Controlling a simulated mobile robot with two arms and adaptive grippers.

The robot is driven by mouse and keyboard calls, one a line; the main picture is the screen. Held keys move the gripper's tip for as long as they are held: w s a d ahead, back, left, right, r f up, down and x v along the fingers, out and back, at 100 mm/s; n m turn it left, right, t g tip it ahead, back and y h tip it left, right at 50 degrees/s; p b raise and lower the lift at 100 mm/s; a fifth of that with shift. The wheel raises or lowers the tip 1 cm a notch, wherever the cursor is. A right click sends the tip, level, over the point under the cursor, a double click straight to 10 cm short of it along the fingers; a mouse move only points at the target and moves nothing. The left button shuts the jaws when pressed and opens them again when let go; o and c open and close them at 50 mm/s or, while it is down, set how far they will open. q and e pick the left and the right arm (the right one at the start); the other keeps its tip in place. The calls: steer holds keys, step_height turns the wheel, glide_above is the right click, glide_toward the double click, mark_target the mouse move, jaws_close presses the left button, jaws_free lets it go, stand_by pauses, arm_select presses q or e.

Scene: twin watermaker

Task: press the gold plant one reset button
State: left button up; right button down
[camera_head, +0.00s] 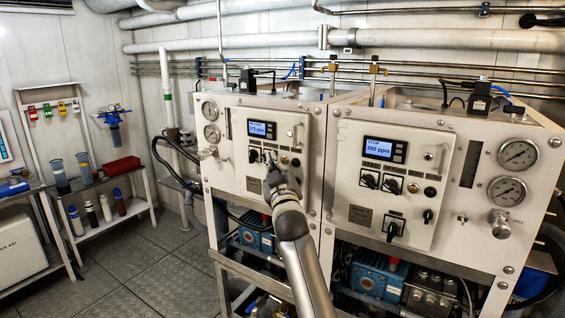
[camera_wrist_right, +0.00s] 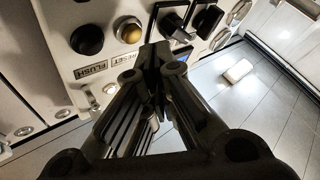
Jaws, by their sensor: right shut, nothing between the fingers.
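The gold reset button (camera_wrist_right: 128,30) shows in the right wrist view on a light panel, above a RESET label. A black button (camera_wrist_right: 87,40) with a FLUSH label is to its left. In the head view, the left-hand control panel (camera_head: 236,178) has a lit blue display (camera_head: 262,128). My right gripper (camera_head: 271,172) is in front of the lower part of this panel. In the wrist view my right gripper (camera_wrist_right: 157,57) is shut and empty, its fingertips just below and right of the gold button, apart from it in the picture. The depth gap is unclear. My left gripper is out of view.
Black rotary switches (camera_wrist_right: 207,20) are close to the right of the gold button. A second, similar panel (camera_head: 345,190) with gauges stands to the right. A shelf with bottles (camera_head: 91,213) is at the left, with clear floor (camera_head: 130,265) between.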

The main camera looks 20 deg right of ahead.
steer(key=shift+d, duration=0.1)
stand_by(0.3)
steer(key=shift+w+d, duration=0.25)
steer(key=shift+d, duration=0.05)
steer(key=shift+w+d, duration=0.25)
steer(key=shift+d, duration=0.05)
stand_by(0.8)
stand_by(0.4)
steer(key=shift+s+a, duration=0.5)
steer(key=shift+a, duration=0.15)
steer(key=s+a, duration=0.1)
steer(key=a, duration=0.1)
steer(key=s+a, duration=0.2)
stand_by(0.3)
stand_by(0.6)
